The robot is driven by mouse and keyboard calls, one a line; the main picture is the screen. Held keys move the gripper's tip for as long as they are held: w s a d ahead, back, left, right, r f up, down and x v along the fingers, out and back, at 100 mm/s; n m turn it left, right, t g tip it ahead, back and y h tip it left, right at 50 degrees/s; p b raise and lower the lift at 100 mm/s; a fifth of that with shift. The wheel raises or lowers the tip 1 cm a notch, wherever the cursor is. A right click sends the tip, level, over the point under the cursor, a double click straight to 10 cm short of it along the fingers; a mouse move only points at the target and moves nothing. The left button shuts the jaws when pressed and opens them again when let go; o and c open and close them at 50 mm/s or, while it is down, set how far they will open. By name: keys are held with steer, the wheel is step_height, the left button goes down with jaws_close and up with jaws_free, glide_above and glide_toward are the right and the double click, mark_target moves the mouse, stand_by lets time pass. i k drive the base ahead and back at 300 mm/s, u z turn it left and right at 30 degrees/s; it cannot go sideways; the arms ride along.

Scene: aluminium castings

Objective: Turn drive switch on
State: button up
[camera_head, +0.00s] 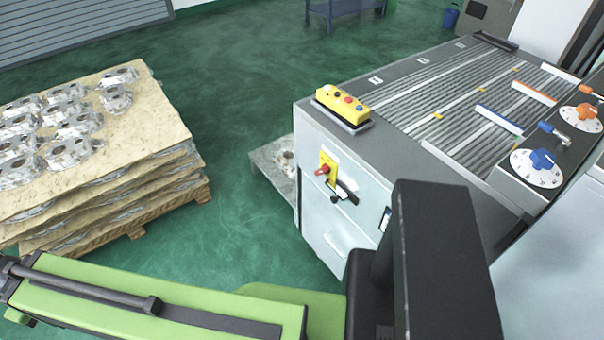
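A red rotary switch (322,170) sits on a yellow plate (330,160) on the front of the light grey machine cabinet (345,225). No label on it can be read, and its exact setting is too small to tell. A black handle (347,191) sits just below and right of the plate. My green arm crosses the bottom of the view, with dark parts (440,265) at its right end, in front of the cabinet's lower right. These dark parts are apart from the switch in the picture. No fingertips can be made out, so the gripper's opening is unclear.
A yellow button box (342,103) stands on the cabinet's top corner. A ribbed conveyor bed (450,105) and blue (541,160) and orange (587,111) dial knobs lie right. Castings (70,120) rest on stacked boards on a pallet (130,230) at left. Green floor (235,75) lies open behind.

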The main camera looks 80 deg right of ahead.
mark_target(326, 169)
steer(key=z, duration=0.7)
steer(key=k, duration=0.1)
steer(key=u, duration=2.45)
steer(key=i, duration=0.95)
steer(key=z, duration=2.75)
